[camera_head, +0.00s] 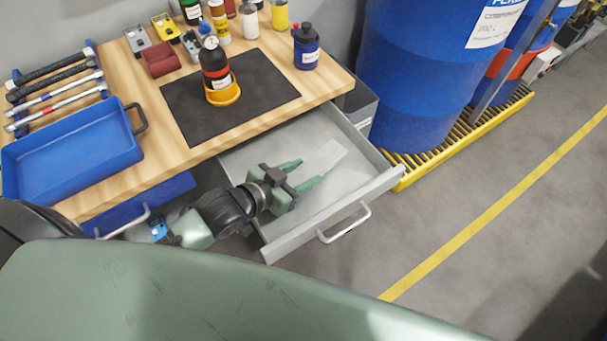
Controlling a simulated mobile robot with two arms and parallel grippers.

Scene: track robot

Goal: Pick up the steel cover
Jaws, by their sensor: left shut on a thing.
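The steel cover (328,157) is a flat pale grey plate in the open grey drawer under the workbench. My left gripper (309,173) reaches into the drawer from the left, and its green fingers are shut on the near end of the cover. The far end of the cover sticks out past the fingertips towards the upper right. I cannot tell whether the cover touches the drawer floor. My right gripper is not in view.
The open drawer (258,155) has raised walls and a front handle (345,226). Above it, the wooden bench (185,148) holds a blue tray (70,155), a black mat (262,92) and several bottles. A blue barrel (415,85) stands to the right. The floor in front is clear.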

